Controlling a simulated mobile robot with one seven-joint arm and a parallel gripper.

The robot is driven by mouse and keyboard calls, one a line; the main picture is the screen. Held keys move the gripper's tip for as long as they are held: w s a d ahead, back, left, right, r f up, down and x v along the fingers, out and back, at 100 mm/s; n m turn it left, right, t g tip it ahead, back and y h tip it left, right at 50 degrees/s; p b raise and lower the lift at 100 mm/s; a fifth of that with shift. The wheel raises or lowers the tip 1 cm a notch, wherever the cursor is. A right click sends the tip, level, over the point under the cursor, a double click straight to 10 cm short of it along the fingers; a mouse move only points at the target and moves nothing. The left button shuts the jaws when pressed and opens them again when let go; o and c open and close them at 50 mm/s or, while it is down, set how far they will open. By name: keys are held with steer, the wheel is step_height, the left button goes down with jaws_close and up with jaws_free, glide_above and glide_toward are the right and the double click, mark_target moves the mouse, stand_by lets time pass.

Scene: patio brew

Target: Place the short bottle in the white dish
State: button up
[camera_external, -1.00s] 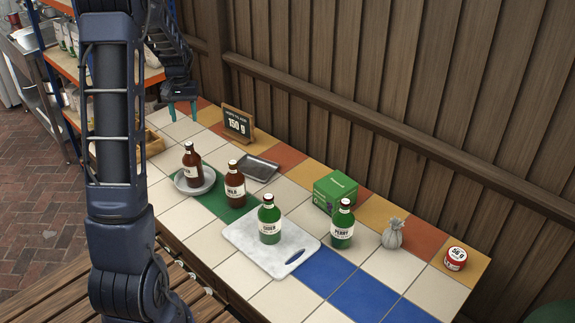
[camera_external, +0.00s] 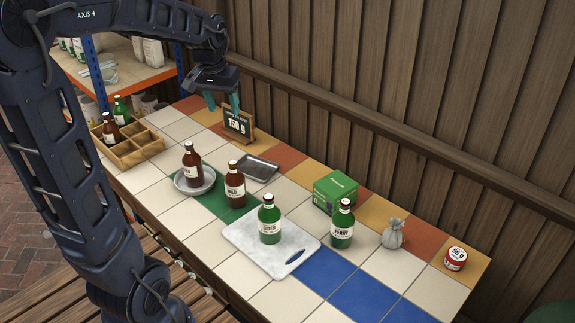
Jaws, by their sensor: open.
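A pale round dish (camera_external: 207,185) stands on the tiled counter with a brown bottle (camera_external: 192,164) upright in it. A brown MILD bottle (camera_external: 235,186) stands just right of the dish on green tiles. A green CIDER bottle (camera_external: 269,221) stands on a white marble board (camera_external: 246,244). A green PERRY bottle (camera_external: 342,226) stands on the tiles to the right. I cannot tell clearly which bottle is the short one. My gripper (camera_external: 223,102) is open and empty, fingers pointing down, near the price sign at the counter's back, behind the dish and apart from the bottles.
A sign reading 150 g (camera_external: 237,124) stands below my gripper, with a dark tray (camera_external: 259,169) nearby. A wooden crate (camera_external: 135,152) with bottles is at left. Blue tiles in front are clear.

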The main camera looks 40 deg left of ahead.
steer(key=s+d+r+m+t, duration=0.2)
steer(key=s+d+m, duration=0.3)
steer(key=s+d, duration=1.3)
steer(key=shift+d+r, duration=0.2)
steer(key=shift+d, duration=0.5)
